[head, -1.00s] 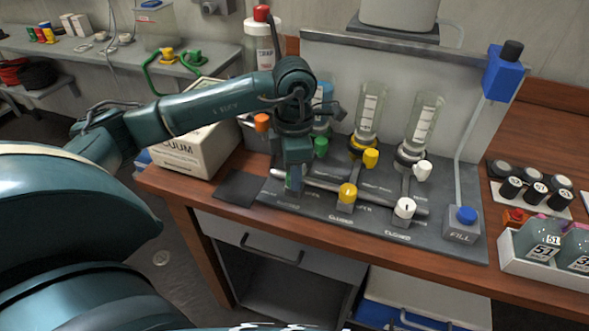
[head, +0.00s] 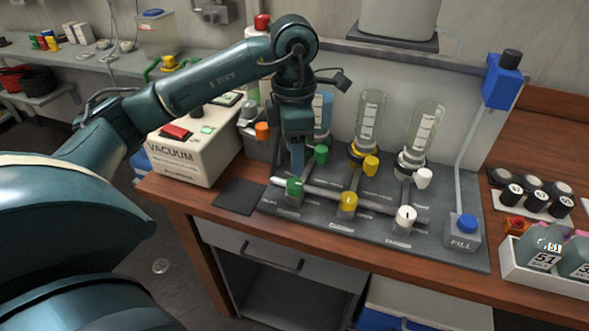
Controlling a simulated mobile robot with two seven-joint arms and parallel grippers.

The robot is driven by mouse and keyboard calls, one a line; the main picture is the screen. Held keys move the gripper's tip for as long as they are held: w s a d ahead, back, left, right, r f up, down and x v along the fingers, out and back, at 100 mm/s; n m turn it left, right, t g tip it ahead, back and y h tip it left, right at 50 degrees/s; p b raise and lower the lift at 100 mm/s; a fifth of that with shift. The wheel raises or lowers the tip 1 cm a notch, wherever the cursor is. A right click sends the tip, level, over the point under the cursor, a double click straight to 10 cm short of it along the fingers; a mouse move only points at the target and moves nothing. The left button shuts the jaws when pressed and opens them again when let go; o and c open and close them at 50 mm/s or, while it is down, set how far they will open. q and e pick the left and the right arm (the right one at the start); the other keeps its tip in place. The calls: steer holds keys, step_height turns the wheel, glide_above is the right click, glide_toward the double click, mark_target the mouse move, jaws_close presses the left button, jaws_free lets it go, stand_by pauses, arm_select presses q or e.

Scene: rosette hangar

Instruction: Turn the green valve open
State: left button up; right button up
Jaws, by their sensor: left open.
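A green valve knob (head: 294,187) sits at the left front of the grey rig panel (head: 449,256), on the manifold pipe. A second green knob (head: 321,154) is above and behind it, below a blue-filled cylinder (head: 322,112) partly hidden by my arm. My left gripper (head: 298,168) points down just above and behind the front green knob. It is open and holds nothing that I can see. The front knob shows clear of the fingers; its turned position is too small to tell. My right gripper is out of view.
Yellow (head: 347,204) and white (head: 405,216) front knobs stand to the right, with glass cylinders behind. A vacuum box (head: 178,163) is left of the panel. A blue FILL button (head: 466,223) and a bottle tray (head: 541,272) are at the right.

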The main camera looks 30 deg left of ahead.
arm_select(q)
step_height(320, 180, up, 6)
steer(key=shift+f+p, duration=0.1)
steer(key=shift+p, duration=0.2)
stand_by(0.4)
